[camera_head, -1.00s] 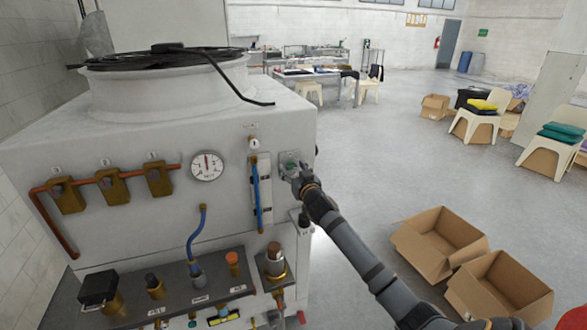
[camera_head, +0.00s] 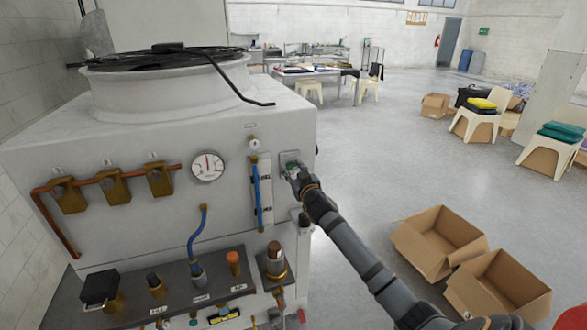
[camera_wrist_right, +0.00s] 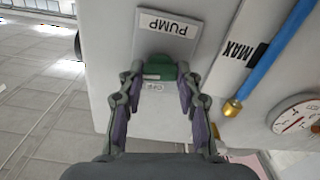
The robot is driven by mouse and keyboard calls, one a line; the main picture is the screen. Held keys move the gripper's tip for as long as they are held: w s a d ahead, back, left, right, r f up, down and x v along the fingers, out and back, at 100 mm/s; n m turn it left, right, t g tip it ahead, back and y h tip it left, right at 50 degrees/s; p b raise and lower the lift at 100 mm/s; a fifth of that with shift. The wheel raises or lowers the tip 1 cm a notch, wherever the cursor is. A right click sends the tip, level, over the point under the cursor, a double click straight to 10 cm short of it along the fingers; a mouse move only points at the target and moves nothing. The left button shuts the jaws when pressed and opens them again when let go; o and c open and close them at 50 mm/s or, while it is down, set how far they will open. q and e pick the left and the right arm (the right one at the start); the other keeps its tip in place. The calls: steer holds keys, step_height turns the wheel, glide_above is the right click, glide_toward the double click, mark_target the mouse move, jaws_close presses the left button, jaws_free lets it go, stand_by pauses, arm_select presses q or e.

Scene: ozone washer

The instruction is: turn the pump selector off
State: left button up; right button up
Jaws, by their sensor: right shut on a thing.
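The pump selector (camera_wrist_right: 160,70) is a green knob on a grey plate labelled PUMP (camera_wrist_right: 167,24), which appears upside down in the right wrist view. In the head view the selector plate (camera_head: 289,158) sits at the right end of the washer's front panel. My right gripper (camera_wrist_right: 161,88) has its two fingers on either side of the green knob and is shut on it. In the head view my right gripper (camera_head: 296,172) covers part of the knob. A small label with unclear lettering shows between the fingers. My left gripper is not in view.
A pressure gauge (camera_head: 208,166), a level tube with a blue line (camera_head: 257,184) and brass valves (camera_head: 110,186) are on the panel left of the selector. Two open cardboard boxes (camera_head: 437,243) stand on the floor at right.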

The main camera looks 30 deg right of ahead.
steer(key=n+p, duration=0.1)
steer(key=n, duration=0.3)
steer(key=shift+r+n+p, duration=0.1)
steer(key=shift+n+p, duration=0.2)
steer(key=shift+p, duration=0.1)
steer(key=n+p, duration=0.1)
steer(key=n, duration=0.2)
steer(key=shift+a+n+p, duration=0.1)
steer(key=shift+n+p, duration=0.2)
steer(key=shift+p, duration=0.05)
steer(key=n+p, duration=0.2)
steer(key=n, duration=0.2)
steer(key=shift+f+n+p, duration=0.2)
steer(key=shift+n+p, duration=0.3)
steer(key=shift+n, duration=1.2)
steer(key=shift+f, duration=0.1)
steer(key=o, duration=1.1)
steer(key=shift+o, duration=0.2)
